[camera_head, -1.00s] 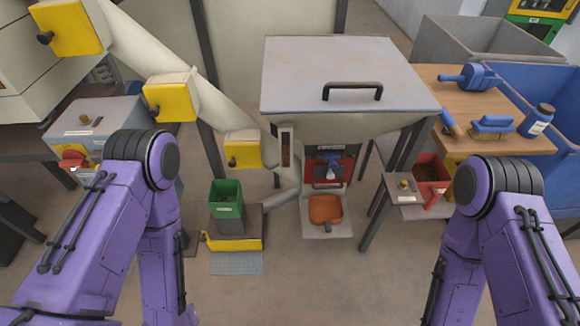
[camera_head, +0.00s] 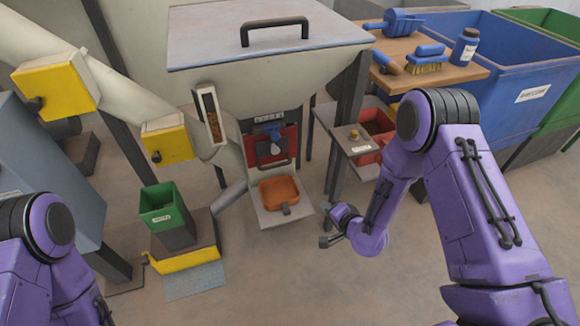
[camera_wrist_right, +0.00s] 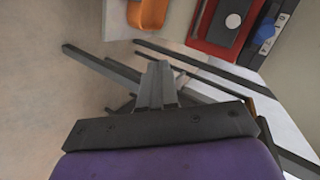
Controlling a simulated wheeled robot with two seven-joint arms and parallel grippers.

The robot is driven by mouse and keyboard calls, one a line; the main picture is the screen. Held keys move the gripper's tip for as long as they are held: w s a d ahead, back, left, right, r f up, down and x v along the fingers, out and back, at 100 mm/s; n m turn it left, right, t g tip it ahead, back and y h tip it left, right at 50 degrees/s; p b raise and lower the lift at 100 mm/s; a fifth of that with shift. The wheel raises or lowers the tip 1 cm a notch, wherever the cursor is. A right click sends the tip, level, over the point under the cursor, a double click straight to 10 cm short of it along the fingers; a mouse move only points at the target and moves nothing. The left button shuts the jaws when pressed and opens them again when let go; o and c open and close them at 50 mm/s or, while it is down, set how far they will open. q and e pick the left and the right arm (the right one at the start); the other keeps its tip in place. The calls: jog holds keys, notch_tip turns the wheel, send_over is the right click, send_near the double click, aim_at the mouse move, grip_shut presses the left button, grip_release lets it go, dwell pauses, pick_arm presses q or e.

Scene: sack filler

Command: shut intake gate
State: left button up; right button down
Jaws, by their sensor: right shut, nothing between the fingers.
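The hopper's outlet has a red panel (camera_head: 290,150) with a dark bar handle and a blue-and-white part at its middle. The red panel also shows at the top of the right wrist view (camera_wrist_right: 207,45). Yellow boxes with black knobs sit on the sloping pipe, an upper one (camera_head: 58,85) and a lower one (camera_head: 168,143); I cannot tell which part is the intake gate. My right gripper (camera_head: 328,226) is shut and empty, right of the outlet and apart from it; its fingers (camera_wrist_right: 156,85) meet in the wrist view. My left gripper is out of view.
An orange scoop (camera_head: 278,190) lies on the outlet's shelf. A green bin (camera_head: 162,205) stands on a scale at the left. A small side shelf (camera_head: 340,128) with a red bin is right of the hopper leg (camera_head: 346,110). Floor in front is clear.

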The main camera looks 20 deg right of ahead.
aim_at(273, 132)
jog(key=w+m+t+y+b, duration=0.1)
jog(key=w+t+y+b, duration=0.35)
jog(key=w+b, duration=0.55)
pick_arm(q)
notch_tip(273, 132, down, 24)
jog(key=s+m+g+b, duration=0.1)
jog(key=b, duration=0.9)
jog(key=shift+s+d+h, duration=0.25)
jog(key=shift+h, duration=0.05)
pick_arm(e)
jog(key=w+d+r+n+g+y, duration=0.2)
jog(key=w+r+y, duration=0.3)
jog(key=r+y, duration=0.2)
jog(key=shift+w+d+r, duration=0.3)
jog(key=shift+w+r, duration=0.05)
jog(key=shift+r, duration=0.05)
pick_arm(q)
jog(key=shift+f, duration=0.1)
pick_arm(e)
jog(key=shift+g+y, duration=0.25)
